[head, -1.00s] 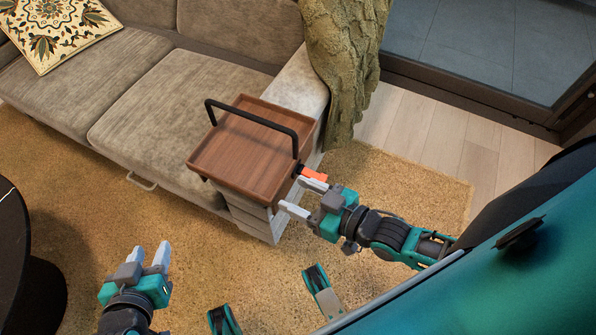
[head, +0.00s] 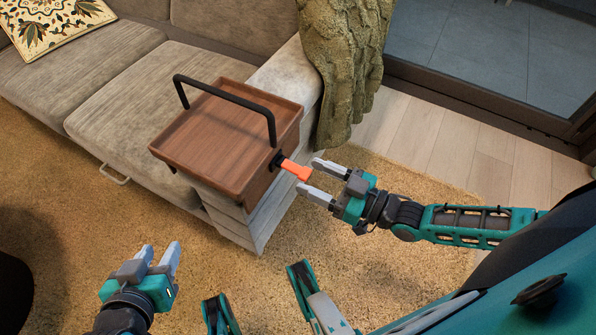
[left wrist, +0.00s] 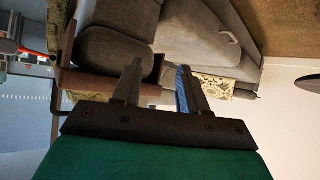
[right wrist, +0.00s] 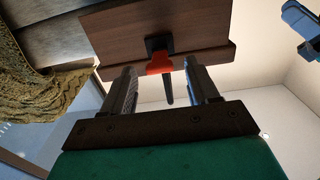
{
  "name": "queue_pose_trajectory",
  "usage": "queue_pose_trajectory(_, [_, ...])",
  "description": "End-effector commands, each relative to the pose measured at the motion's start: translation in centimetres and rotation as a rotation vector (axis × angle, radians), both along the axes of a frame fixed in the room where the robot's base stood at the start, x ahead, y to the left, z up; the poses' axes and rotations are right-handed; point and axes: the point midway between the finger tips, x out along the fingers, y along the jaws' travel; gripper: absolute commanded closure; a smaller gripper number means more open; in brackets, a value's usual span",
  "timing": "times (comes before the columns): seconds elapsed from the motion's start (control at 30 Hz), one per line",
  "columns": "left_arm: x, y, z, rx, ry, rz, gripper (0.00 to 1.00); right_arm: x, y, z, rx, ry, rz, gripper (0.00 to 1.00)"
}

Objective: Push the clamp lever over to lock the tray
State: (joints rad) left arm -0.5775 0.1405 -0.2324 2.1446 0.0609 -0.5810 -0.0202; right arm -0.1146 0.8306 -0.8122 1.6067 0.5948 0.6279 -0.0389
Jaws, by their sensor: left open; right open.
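A brown wooden tray (head: 215,140) with a black arched handle (head: 228,92) sits on the sofa's armrest. An orange clamp lever (head: 297,170) sticks out from the tray's near right side, from a black mount. My right gripper (head: 322,180) is open, with its fingers pointing at the lever's end and its tips just right of it. In the right wrist view the orange lever (right wrist: 159,64) shows ahead, between the two open fingers. I cannot tell whether a finger touches it. My left gripper (head: 160,255) is open and empty, low over the rug, far from the tray.
The grey-brown sofa (head: 125,90) fills the upper left, with a patterned cushion (head: 50,22) on it. A green knitted throw (head: 340,70) hangs behind the tray. A dark round object stands at the left edge. The shag rug (head: 400,275) in front is clear.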

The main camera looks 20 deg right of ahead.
Motion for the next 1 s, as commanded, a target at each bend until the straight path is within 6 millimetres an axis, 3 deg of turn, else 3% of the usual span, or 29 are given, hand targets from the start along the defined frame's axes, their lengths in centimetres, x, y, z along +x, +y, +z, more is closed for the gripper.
queue_pose_trajectory(0.23, [0.3,-0.5,0.1,-0.01,-0.01,-0.008,0.57,2.9,2.3,-0.1,0.002,-0.001,0.0,0.4])
queue_pose_trajectory(0.67, [0.5,-0.5,0.2,-0.011,-0.015,-0.009,0.57,3.5,2.8,0.0,0.0,0.001,0.0,0.41])
queue_pose_trajectory(1.0, [0.5,-0.5,0.2,-0.012,-0.015,-0.008,0.57,3.5,2.8,0.0,0.0,0.001,0.0,0.74])
